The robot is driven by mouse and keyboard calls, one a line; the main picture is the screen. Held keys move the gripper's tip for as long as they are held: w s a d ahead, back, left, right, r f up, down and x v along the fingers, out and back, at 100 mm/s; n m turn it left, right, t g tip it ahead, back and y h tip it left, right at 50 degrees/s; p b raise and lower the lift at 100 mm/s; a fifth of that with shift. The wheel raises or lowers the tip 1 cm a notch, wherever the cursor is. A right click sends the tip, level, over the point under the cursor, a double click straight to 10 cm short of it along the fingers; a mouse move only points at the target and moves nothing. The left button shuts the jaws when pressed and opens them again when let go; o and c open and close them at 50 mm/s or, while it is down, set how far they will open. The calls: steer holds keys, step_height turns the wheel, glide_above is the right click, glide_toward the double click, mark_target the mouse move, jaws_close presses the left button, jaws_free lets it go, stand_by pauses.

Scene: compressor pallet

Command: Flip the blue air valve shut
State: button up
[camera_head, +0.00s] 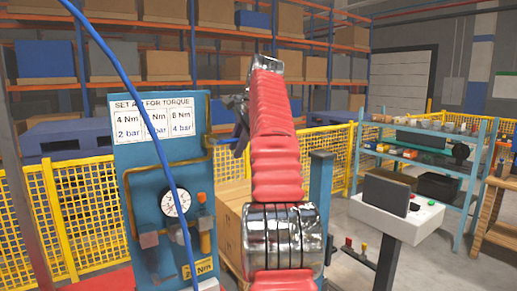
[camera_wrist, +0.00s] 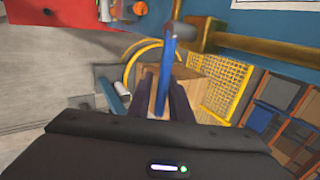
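The blue air valve lever (camera_wrist: 164,78) shows in the wrist view as a long blue bar beside the brass pipe (camera_wrist: 207,38). It reaches between the two dark fingers of my gripper (camera_wrist: 152,95). The fingers stand apart with a gap around the bar, and no clear contact shows. In the head view my gripper (camera_head: 239,125) is a small dark shape at the right edge of the blue panel (camera_head: 150,185), partly hidden by my red arm. The lever is hard to make out there.
The panel carries a torque sign (camera_head: 153,119), a round gauge (camera_head: 176,203) and a brass pipe. A blue hose crosses in front. A yellow mesh fence (camera_head: 85,200) stands behind. A grey console (camera_head: 402,215) and blue shelf (camera_head: 428,165) stand at right.

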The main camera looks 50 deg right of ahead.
steer(key=shift+s+a+r, duration=0.3)
steer(key=shift+s+r, duration=0.35)
steer(key=shift+s, duration=0.3)
steer(key=shift+s+a+r, duration=0.25)
steer(key=shift+s+r, duration=0.35)
steer(key=shift+s, duration=0.35)
steer(key=o, duration=0.3)
steer(key=shift+s+a, duration=0.2)
steer(key=shift+s, duration=0.35)
steer(key=o, duration=0.7)
steer(key=s, duration=0.2)
steer(key=shift+s+a, duration=0.4)
steer(key=shift+s, duration=0.45)
steer(key=c, duration=1)
steer(key=shift+s+a, duration=0.25)
steer(key=shift+s, duration=0.55)
steer(key=shift+s+a, duration=0.3)
steer(key=shift+s, duration=0.45)
steer(key=shift+s+a, duration=0.25)
steer(key=shift+s, duration=0.55)
